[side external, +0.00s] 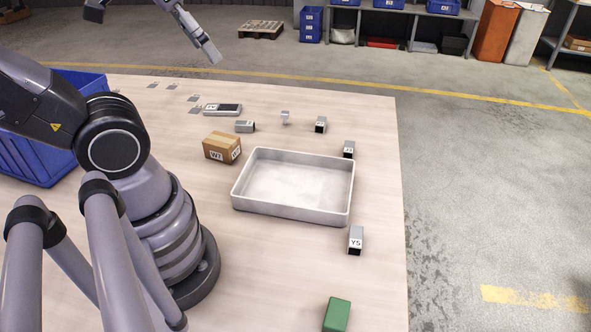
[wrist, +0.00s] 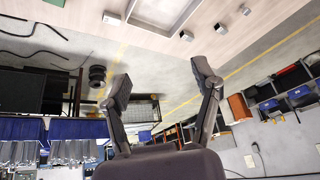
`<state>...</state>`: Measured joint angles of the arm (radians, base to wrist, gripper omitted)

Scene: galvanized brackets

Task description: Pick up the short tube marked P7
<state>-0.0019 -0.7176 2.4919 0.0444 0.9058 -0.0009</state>
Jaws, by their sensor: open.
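Several short grey square tubes stand or lie on the pale table. One (side external: 355,240) is marked Y5, right of the tray. Others are a tube (side external: 348,149) at the tray's far right corner, a tube (side external: 321,124) behind the tray and a lying tube (side external: 245,126) farther left. Their marks are too small to read surely, so I cannot tell which is P7. My gripper (side external: 153,35) is raised beyond the table's far edge, open and empty, its fingers wide apart. In the wrist view my gripper (wrist: 162,78) has nothing between its fingers; small tubes (wrist: 186,36) show at the top.
A white tray (side external: 240,192) takes the table's middle. A cardboard box (side external: 222,147), a long flat grey part (side external: 222,109), a small bracket (side external: 285,117) and a green block (side external: 337,314) stand around it. A blue crate (side external: 30,155) is at left. The table's right strip is mostly clear.

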